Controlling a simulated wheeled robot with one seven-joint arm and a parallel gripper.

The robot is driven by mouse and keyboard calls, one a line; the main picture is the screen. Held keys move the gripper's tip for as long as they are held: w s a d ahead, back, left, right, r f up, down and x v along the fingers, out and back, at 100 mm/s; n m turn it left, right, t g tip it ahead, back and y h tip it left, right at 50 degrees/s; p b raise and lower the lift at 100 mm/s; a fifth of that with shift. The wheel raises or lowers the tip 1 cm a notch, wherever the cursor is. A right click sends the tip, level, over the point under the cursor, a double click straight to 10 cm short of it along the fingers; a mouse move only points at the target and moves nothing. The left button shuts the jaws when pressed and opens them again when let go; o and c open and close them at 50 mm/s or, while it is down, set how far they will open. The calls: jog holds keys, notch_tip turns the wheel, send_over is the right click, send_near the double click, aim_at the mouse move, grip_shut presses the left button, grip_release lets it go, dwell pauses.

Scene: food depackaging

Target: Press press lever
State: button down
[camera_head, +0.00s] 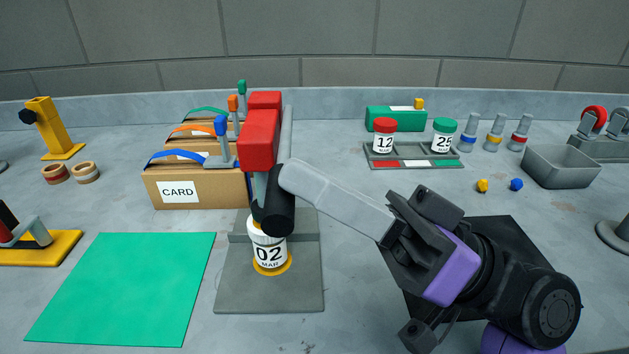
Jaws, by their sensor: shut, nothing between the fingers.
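The press stands in the centre, with a grey base plate (270,297), a red head (258,138) and a black cylindrical part (274,212) that looks like its lever grip. A white jar marked 02 MAR (268,254) stands upright below the black part, in a yellow ring (272,268) on the base. The fingers and red head hide part of the press.
Boxes with a CARD label (181,190) stand behind left of the press. A green mat (125,285) lies to its left. A tray (415,161) with jars 12 (384,143) and 25 (443,140) is behind right. A grey bin (560,168) is far right.

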jog(key=b+v, duration=0.2)
jog(key=v, duration=0.5)
jog(key=shift+d+f, duration=0.25)
jog(key=shift+d, duration=0.05)
jog(key=shift+s, duration=0.1)
